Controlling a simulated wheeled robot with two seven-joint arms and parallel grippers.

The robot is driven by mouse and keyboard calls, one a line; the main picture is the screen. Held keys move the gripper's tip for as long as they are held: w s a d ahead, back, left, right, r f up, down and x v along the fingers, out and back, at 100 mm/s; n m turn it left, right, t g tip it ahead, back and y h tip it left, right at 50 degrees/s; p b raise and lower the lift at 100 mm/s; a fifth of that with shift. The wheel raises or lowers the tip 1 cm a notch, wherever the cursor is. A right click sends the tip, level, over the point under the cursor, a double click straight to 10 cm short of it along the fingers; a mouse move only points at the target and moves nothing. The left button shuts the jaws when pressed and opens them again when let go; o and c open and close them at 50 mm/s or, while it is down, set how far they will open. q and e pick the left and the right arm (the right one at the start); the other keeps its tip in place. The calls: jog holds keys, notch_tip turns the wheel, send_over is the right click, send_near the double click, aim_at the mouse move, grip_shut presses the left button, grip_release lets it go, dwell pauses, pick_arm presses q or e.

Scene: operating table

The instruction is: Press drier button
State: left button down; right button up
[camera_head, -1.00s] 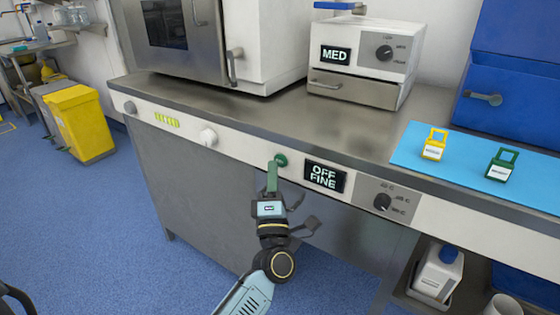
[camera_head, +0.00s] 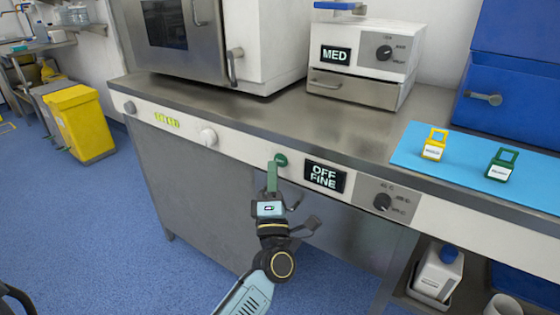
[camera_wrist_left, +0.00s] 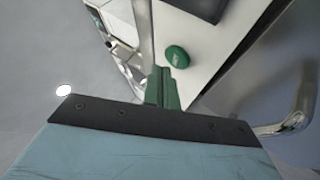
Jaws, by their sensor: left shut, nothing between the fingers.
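The round green button (camera_head: 281,159) sits on the white front panel of the counter, just left of the black display (camera_head: 325,176) reading "OFF FINE". It also shows in the left wrist view (camera_wrist_left: 177,57). My left gripper (camera_head: 271,170) is shut and empty, its green fingers pointing up toward the button from below. In the left wrist view its fingertips (camera_wrist_left: 163,76) are just short of the button, with a small gap visible in the picture. Whether they touch the panel cannot be told. My right gripper is not in view.
A white device marked "MED" (camera_head: 366,55) stands on the counter. A blue mat (camera_head: 465,170) holds yellow and green tags. Floor is free left of my arm.

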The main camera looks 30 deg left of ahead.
pick_arm(q)
jog(key=shift+w, duration=0.1)
jog(key=shift+w, duration=0.35)
jog(key=shift+w+b, duration=0.3)
jog(key=shift+w, duration=0.05)
dwell(0.6)
dwell(0.4)
jog(key=shift+s+p, duration=0.4)
jog(key=shift+s, duration=0.4)
jog(key=shift+s, duration=0.1)
jog(key=s+p, duration=0.1)
jog(key=s, duration=0.1)
jog(key=s+p, duration=0.1)
jog(key=s, duration=0.1)
jog(key=shift+s+a, duration=0.2)
jog(key=shift+s, duration=0.2)
